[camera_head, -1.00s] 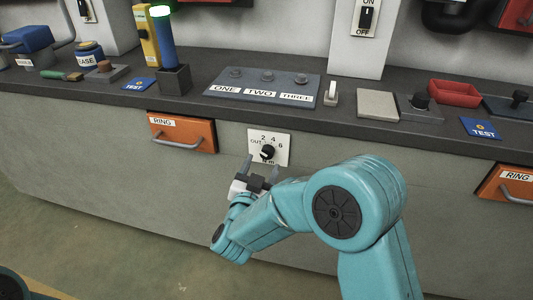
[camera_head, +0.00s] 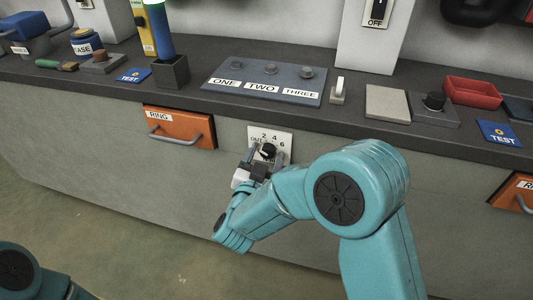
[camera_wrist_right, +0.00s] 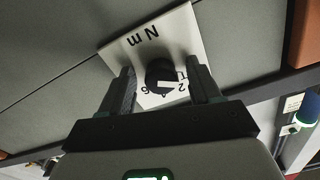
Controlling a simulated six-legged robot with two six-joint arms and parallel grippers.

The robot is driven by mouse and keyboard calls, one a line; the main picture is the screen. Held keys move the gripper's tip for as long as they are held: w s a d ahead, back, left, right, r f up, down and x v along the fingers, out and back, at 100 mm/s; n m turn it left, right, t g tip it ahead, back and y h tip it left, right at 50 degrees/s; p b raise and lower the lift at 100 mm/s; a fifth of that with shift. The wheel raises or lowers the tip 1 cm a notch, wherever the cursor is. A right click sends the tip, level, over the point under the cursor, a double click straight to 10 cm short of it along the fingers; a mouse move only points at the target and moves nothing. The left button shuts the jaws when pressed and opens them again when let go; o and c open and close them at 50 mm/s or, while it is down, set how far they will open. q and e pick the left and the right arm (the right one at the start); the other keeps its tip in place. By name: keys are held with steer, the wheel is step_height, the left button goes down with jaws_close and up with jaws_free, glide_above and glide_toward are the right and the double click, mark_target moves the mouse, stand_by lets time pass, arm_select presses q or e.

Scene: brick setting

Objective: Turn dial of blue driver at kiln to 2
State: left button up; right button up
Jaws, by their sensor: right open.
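The dial is a black knob (camera_head: 267,151) on a white plate (camera_head: 284,138) on the front of the bench, with the marks 2, 4 and 6. In the right wrist view the knob (camera_wrist_right: 161,78) has a white pointer bar, and the plate (camera_wrist_right: 150,40) reads "N m" upside down. My right gripper (camera_head: 264,158) is open in front of the dial. In the wrist view its fingers (camera_wrist_right: 162,88) stand on either side of the knob, with gaps visible. I cannot tell which number the pointer meets. My left gripper is out of view.
Orange RING drawers (camera_head: 180,128) flank the dial on the bench front. Above are a blue cylinder (camera_head: 160,32) in a dark holder (camera_head: 171,72), a ONE-TWO-THREE button panel (camera_head: 266,82) and a red tray (camera_head: 472,93). The floor in front is clear.

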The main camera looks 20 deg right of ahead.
steer(key=shift+s, duration=0.1)
steer(key=c, duration=1.1)
steer(key=shift+o, duration=0.3)
steer(key=shift+f+m+b, duration=0.15)
steer(key=shift+m+b, duration=0.35)
steer(key=shift+b, duration=0.25)
steer(key=m+b, duration=0.3)
steer(key=shift+a+b, duration=0.1)
steer(key=shift+b, duration=0.25)
steer(key=m+b, duration=0.2)
steer(key=shift+m+b, duration=0.3)
steer(key=shift+b, duration=0.1)
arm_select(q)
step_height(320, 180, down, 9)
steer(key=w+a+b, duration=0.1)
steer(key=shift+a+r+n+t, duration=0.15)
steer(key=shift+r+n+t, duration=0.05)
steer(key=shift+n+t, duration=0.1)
arm_select(e)
steer(key=shift+r+m, duration=0.25)
steer(key=shift+m, duration=0.35)
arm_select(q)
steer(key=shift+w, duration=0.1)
